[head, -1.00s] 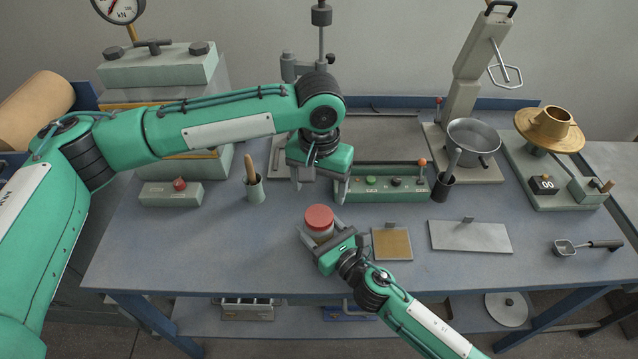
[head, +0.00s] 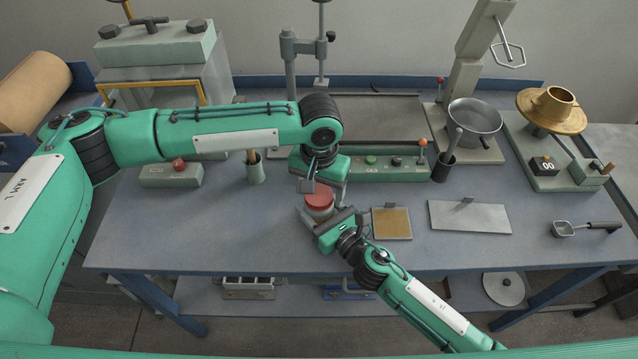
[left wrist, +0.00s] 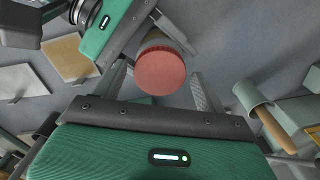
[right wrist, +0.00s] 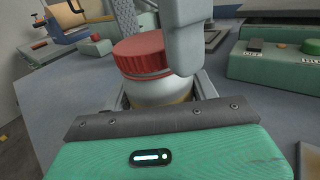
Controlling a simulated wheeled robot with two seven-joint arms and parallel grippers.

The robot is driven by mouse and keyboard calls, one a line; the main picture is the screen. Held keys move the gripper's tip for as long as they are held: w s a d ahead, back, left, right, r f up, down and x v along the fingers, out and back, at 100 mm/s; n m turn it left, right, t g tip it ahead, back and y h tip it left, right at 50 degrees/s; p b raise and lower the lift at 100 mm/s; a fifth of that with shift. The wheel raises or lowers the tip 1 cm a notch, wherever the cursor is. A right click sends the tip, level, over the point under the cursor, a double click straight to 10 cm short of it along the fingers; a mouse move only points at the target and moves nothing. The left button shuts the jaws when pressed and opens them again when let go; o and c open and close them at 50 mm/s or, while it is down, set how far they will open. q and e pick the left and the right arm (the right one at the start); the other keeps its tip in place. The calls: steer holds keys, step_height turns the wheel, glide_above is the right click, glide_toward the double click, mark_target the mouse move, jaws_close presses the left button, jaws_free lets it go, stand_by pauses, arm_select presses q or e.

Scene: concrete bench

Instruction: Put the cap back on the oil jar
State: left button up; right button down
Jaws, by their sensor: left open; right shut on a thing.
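The oil jar (right wrist: 160,92) is a pale, squat jar with a yellowish lower part, standing upright on the bench. The red cap (head: 319,196) sits on its mouth, seen from above in the left wrist view (left wrist: 160,72) and from the side in the right wrist view (right wrist: 140,52). I cannot tell if it is tightened. My right gripper (head: 320,214) is shut on the jar's body from the front. My left gripper (head: 323,190) is open, fingers pointing down on either side of the cap with gaps, not gripping it. Part of the jar is hidden by the fingers.
A tan square plate (head: 391,223) and a grey sheet (head: 469,216) lie right of the jar. Behind are a green button box (head: 385,164) and a tool cup (head: 255,171). Bare bench (head: 240,225) lies to the left.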

arm_select(q)
steer(key=c, duration=1)
steer(key=m, duration=1.8)
steer(key=o, duration=1.2)
steer(key=shift+c, duration=0.2)
